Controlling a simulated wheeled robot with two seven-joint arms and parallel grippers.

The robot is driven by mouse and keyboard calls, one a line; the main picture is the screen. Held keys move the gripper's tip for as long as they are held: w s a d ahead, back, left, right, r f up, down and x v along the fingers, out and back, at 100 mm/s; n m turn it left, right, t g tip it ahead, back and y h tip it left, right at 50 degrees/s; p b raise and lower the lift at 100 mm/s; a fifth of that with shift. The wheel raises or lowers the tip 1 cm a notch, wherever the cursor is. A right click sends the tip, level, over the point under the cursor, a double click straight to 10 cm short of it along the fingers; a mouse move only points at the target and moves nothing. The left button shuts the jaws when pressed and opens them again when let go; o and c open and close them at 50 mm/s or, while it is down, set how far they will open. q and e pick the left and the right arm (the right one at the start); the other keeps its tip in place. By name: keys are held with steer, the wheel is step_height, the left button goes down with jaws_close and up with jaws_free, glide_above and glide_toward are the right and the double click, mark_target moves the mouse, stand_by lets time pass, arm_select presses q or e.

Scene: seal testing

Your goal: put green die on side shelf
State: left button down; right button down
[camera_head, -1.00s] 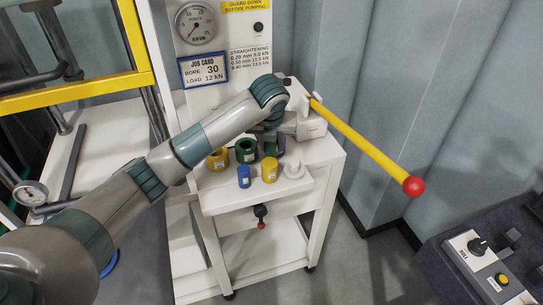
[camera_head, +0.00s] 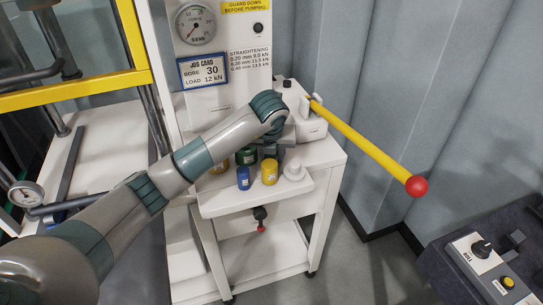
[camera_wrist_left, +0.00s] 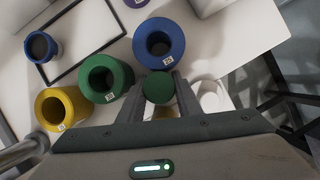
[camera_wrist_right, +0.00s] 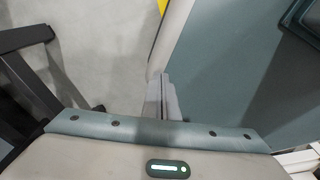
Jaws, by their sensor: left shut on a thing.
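The green die is a small, solid-looking green cylinder (camera_wrist_left: 160,88) in the left wrist view. My left gripper (camera_wrist_left: 165,90) is shut on it, one finger on each side. In the head view my left forearm and wrist largely cover the gripper, which is over the right part of the white cart. The side shelf (camera_head: 225,206) is the white ledge at the cart's front.
Larger hollow rings stand near the held die: green (camera_wrist_left: 105,77), blue (camera_wrist_left: 158,43) and yellow (camera_wrist_left: 62,107). A yellow lever (camera_head: 365,148) with a red knob juts out to the right of the cart. A dark-topped control bench (camera_head: 485,250) stands at the lower right.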

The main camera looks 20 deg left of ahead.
arm_select(q)
steer(key=c, duration=1.6)
jaws_free()
steer(key=shift+o, duration=0.2)
arm_select(e)
steer(key=shift+a, duration=0.15)
